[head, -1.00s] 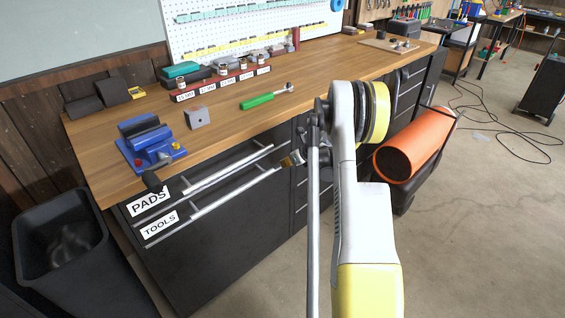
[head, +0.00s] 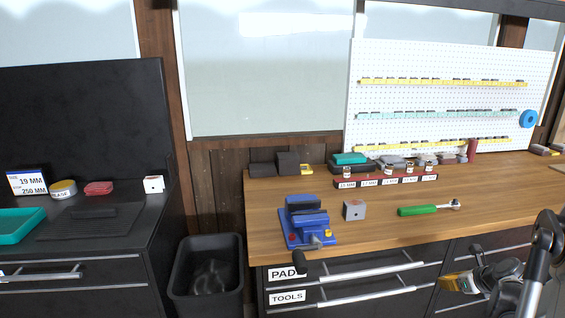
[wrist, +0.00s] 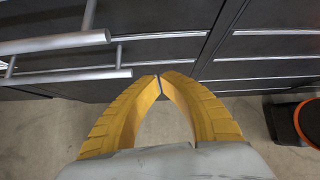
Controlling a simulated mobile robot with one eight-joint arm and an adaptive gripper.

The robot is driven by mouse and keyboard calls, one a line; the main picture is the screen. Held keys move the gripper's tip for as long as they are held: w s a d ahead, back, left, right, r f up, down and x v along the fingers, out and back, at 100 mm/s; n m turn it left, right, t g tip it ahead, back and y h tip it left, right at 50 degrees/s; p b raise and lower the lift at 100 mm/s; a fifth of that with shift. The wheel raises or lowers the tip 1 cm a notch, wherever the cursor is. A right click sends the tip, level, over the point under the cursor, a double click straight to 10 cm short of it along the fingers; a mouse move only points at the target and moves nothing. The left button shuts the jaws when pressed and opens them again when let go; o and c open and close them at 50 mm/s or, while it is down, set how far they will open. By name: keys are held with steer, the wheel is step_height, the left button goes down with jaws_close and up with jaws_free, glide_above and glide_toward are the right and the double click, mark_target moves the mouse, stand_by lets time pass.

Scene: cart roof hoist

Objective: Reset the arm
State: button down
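My gripper (head: 456,283) is at the lower right of the head view, in front of the dark drawers and just right of the PADS and TOOLS handles. In the wrist view, its two yellow fingers (wrist: 160,84) meet at the tips with nothing between them. Part of my arm shows at the right edge of the head view; the rest is out of frame.
The wooden workbench (head: 370,238) carries a blue vise (head: 305,222), a grey block (head: 354,210) and a green-handled tool (head: 425,209). Drawer handles (wrist: 60,41) stick out close to my gripper. A black bin (head: 207,275) stands between the bench and a dark cabinet (head: 95,235).

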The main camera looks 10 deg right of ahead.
steer(key=s+a+r+n+g, duration=0.1)
steer(key=s+a+r+n, duration=0.1)
steer(key=a+r+n, duration=0.55)
steer(key=s+a+r+n, duration=0.1)
steer(key=a+r+n, duration=0.3)
steer(key=a, duration=0.6)
steer(key=s+a+r+n+g, duration=0.1)
steer(key=s+a+r+n, duration=0.1)
steer(key=a+r+n, duration=0.55)
steer(key=s+a+n, duration=1.5)
steer(key=s, duration=0.2)
steer(key=shift+s+a, duration=0.2)
steer(key=shift+a, duration=0.2)
